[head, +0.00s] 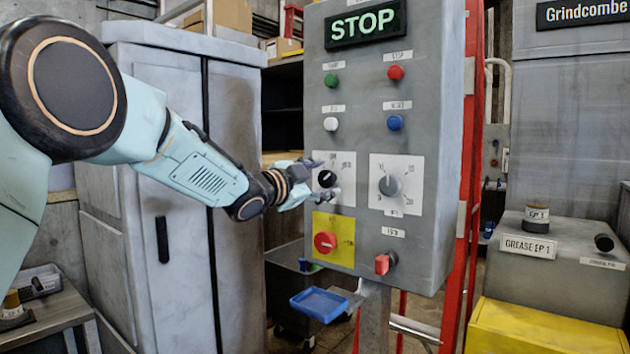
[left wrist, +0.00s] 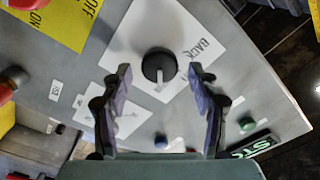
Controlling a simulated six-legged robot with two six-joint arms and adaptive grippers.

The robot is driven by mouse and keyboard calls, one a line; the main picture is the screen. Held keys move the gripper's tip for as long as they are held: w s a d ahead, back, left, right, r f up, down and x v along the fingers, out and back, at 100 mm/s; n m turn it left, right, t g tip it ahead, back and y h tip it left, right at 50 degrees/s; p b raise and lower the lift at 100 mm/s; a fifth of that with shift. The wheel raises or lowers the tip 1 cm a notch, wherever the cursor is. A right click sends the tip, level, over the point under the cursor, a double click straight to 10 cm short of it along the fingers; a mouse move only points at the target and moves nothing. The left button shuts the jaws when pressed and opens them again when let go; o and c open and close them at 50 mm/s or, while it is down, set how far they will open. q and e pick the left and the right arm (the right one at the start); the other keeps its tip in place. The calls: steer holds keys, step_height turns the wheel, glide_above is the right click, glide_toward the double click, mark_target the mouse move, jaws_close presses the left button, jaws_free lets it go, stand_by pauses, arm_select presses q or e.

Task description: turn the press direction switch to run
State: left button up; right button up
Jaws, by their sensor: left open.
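The press direction switch is a black round knob (head: 327,178) with a white pointer line, on a white plate (head: 346,197) on the grey control panel. In the left wrist view the knob (left wrist: 157,62) lies between my fingertips, and its pointer line points down the picture. The word BACK shows on the plate (left wrist: 205,28) there. The other position labels are hidden or too small to read. My left gripper (head: 322,176) is open, with its fingers on either side of the knob; it also shows in the left wrist view (left wrist: 160,76). I cannot tell whether they touch it. My right gripper is not in view.
A grey dial (head: 390,186) sits right of the switch, and a red knob on a yellow plate (head: 342,225) is below it. White (head: 331,124) and green (head: 331,80) buttons are above. A lit STOP display (head: 365,24) tops the panel. A grey cabinet (head: 160,220) stands left.

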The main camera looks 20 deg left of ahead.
arm_select(q)
steer(key=v, duration=1.2)
steer(key=shift+w, duration=0.1)
